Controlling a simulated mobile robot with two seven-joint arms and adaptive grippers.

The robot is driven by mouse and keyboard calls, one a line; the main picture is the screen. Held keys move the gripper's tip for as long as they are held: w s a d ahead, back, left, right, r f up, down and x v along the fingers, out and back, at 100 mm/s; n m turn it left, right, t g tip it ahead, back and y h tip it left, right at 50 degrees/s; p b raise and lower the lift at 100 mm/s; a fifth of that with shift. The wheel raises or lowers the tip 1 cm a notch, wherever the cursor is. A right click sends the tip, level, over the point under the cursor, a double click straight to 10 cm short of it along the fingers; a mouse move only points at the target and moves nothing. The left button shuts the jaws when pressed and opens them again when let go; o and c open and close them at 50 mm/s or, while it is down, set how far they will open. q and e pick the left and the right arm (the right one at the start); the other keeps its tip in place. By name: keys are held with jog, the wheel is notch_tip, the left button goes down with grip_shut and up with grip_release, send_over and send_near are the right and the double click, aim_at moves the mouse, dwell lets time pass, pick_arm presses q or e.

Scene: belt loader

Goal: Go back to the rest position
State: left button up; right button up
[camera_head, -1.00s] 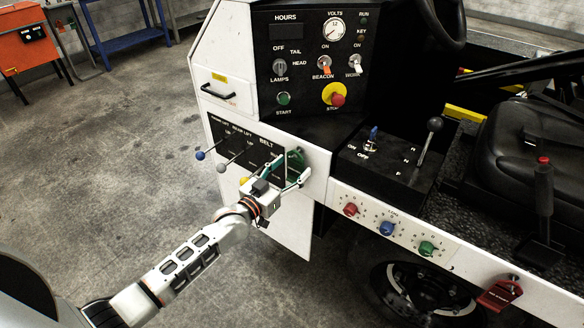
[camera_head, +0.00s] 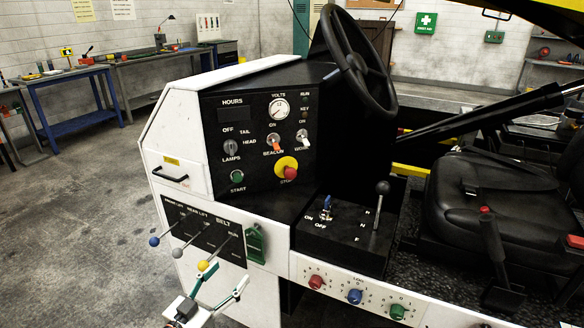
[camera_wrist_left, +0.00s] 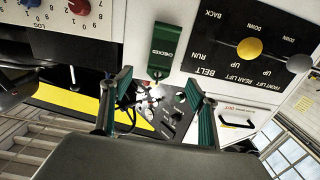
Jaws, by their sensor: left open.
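My left gripper (camera_head: 216,297) is at the bottom of the head view, low in front of the belt loader's white side panel. Its two green-lined fingers are spread, with nothing between them. In the left wrist view the open fingers (camera_wrist_left: 156,108) frame part of the loader's dash, and a green CHECKED tag (camera_wrist_left: 163,50) hangs just beyond them. The tag also shows in the head view (camera_head: 256,243), right of the yellow-knobbed belt lever (camera_head: 203,266). The gripper appears apart from both. My right gripper is not in view.
Blue (camera_head: 154,241) and grey (camera_head: 177,253) lever knobs stick out left of the belt lever. Red (camera_head: 316,282), blue (camera_head: 354,296) and green (camera_head: 397,311) dials sit on the right panel. The floor at left is clear up to a blue workbench (camera_head: 84,121).

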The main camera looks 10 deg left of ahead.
pick_arm(q)
jog(key=s+d+f+g+y, duration=0.1)
jog(key=s+f+g, duration=0.2)
jog(key=s+f, duration=0.5)
jog(key=s+d+f+g+y, duration=0.1)
jog(key=s+f+g+y, duration=0.1)
jog(key=s+f, duration=0.7)
jog(key=s+g, duration=0.1)
jog(key=s, duration=0.5)
jog(key=shift+d+f, duration=0.3)
jog(key=shift+d, duration=0.1)
